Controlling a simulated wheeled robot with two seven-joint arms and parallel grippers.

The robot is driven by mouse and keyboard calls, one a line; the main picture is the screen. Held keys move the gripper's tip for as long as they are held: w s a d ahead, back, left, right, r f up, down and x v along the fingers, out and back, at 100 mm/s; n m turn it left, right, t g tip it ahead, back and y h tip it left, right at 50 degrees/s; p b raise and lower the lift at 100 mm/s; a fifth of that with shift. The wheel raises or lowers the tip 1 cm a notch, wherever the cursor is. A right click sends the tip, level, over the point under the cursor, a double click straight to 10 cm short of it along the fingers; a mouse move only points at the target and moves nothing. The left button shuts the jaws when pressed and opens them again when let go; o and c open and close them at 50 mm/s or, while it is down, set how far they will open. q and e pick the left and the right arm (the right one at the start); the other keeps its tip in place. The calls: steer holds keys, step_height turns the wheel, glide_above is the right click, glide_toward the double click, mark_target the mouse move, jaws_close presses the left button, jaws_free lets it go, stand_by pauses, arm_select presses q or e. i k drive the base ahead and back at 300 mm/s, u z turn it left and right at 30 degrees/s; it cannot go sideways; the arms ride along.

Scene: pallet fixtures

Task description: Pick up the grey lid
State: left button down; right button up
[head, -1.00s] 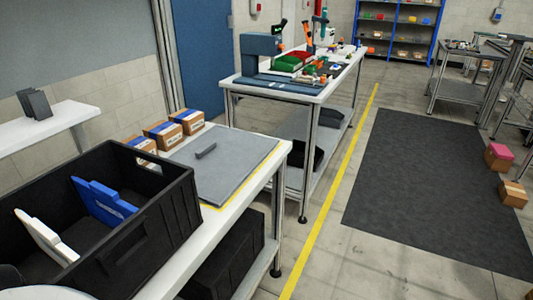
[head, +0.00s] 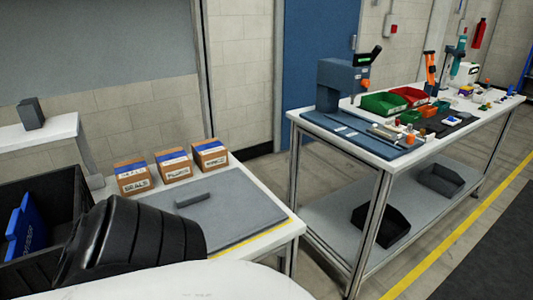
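A flat grey slab (head: 240,215) lies on the white table in the head view, with a short darker grey bar (head: 193,200) on top. I cannot tell whether the slab and bar are one lid with a handle or separate things. The near left part of the slab is hidden behind a black ribbed form, probably part of my arm. Neither of my grippers shows, and nothing is seen holding the slab or bar.
Three cardboard boxes (head: 173,165) stand behind the slab. A black crate (head: 35,270) with a blue part (head: 28,228) is at the left. A second table (head: 370,150) with tools and coloured bins stands to the right, beyond a gap. Yellow tape (head: 262,236) edges the slab's area.

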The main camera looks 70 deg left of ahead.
mark_target(229, 208)
steer(key=i, duration=1.4)
steer(key=u, duration=4.4)
